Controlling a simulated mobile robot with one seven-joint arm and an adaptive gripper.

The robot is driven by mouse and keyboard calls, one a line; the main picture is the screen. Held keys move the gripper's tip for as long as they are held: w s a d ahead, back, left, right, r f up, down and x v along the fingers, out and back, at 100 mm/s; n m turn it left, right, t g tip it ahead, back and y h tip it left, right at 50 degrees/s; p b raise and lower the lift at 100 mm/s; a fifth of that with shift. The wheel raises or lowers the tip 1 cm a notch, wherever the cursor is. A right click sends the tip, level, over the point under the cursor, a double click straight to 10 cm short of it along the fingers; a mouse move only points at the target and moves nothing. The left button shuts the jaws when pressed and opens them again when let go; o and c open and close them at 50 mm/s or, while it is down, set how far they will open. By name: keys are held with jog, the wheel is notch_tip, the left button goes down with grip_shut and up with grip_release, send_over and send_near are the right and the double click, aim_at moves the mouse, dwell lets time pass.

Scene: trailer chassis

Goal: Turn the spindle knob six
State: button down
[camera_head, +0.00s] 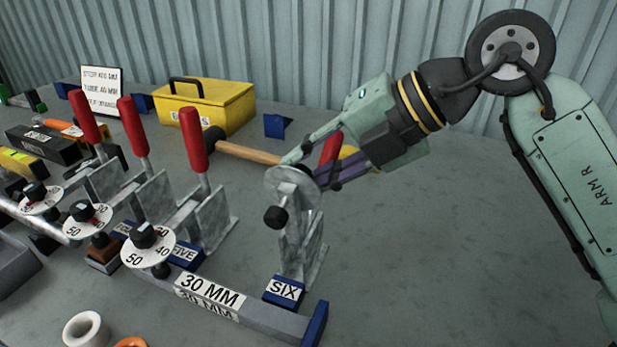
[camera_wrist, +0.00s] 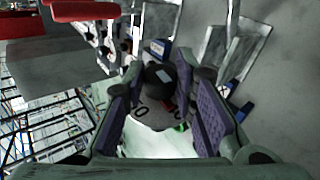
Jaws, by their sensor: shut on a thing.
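Station six has a blue SIX label (camera_head: 284,290), a metal bracket (camera_head: 305,250) and a pale dial disc (camera_head: 290,181) with a black end piece below it. My gripper (camera_head: 299,170) reaches in from the upper right, its fingertips at the disc. In the wrist view, the black spindle knob six (camera_wrist: 161,76) with a pale mark sits between the purple-padded fingers (camera_wrist: 166,90), which are shut on it. The numbered dial (camera_wrist: 155,116) shows beside the knob, partly covered. In the head view, the fingers hide the knob, and a red lever handle (camera_head: 331,148) shows behind them.
Other stations to the left have red lever handles (camera_head: 197,140) and dialled knobs (camera_head: 148,246). A 30 MM bar (camera_head: 210,293) runs in front. A hammer (camera_head: 245,152) and yellow toolbox (camera_head: 225,105) lie behind. Bench space on the right is clear.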

dwell(0.4)
jog(key=c, duration=1.3)
grip_release()
jog(key=v, duration=1.2)
jog(key=shift+s+f, duration=0.1)
